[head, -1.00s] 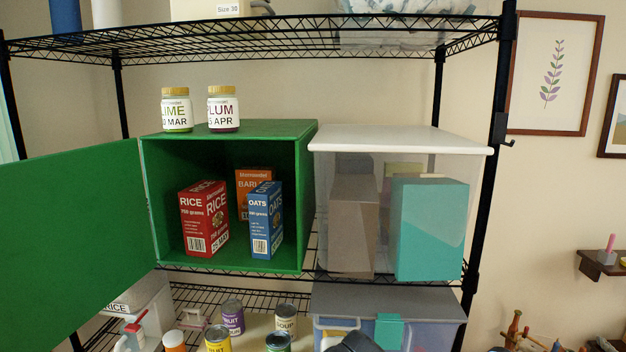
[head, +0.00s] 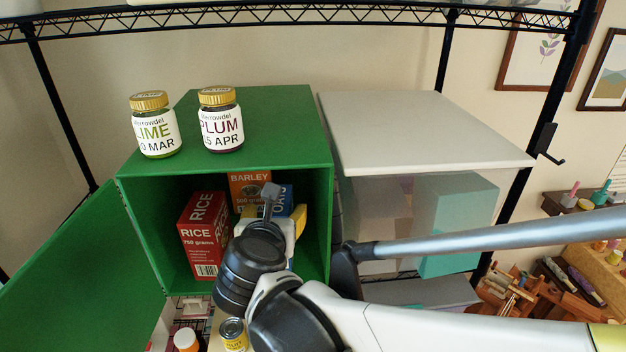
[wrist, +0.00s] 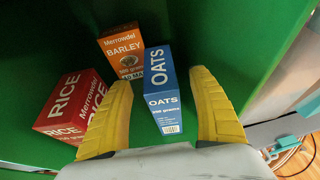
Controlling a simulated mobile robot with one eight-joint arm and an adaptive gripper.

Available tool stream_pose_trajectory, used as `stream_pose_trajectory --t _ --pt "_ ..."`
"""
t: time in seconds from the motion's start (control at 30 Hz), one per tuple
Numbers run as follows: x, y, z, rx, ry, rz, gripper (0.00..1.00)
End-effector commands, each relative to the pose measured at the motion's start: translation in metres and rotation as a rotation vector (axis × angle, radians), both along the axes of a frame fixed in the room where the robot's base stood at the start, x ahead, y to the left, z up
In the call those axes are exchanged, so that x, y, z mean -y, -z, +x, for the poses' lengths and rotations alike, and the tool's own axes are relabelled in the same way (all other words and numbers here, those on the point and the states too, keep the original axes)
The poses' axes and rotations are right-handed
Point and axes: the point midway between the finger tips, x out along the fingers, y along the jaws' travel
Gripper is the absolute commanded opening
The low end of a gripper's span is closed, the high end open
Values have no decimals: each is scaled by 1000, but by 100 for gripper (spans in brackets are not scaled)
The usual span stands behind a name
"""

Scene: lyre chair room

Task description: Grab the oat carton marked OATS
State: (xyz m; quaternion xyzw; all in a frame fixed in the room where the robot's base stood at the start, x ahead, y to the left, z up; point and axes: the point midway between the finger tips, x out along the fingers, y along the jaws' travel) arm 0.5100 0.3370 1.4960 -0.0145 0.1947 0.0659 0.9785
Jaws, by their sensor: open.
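The blue oat carton (wrist: 162,90) marked OATS stands upright inside the open green cabinet. In the head view my gripper mostly covers the oat carton (head: 287,197). My gripper (wrist: 168,105) is open, its yellow fingers either side of the oat carton in the wrist view. The fingertips look level with the carton's front part; I cannot tell whether they touch it. In the head view my gripper (head: 285,218) reaches into the cabinet opening.
A red rice box (head: 203,232) stands left of the oats, and an orange barley box (wrist: 125,50) stands behind. The green cabinet (head: 322,165) has side walls close by and its door (head: 85,275) swung open left. Two jars, lime (head: 155,130) and plum (head: 220,125), stand on top.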

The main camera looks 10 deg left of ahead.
Motion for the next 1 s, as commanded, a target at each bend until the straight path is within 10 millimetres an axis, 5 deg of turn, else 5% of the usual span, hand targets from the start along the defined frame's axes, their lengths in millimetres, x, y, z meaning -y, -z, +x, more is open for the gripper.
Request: stream_pose_trajectory --t 0.4,0.7,0.93,1.0 --pt "-6 15 48 -1 3 3 70" --pt "-7 18 53 -1 1 3 70" --pt "-7 18 53 -1 1 3 4" --pt "-7 18 53 -1 1 3 2"
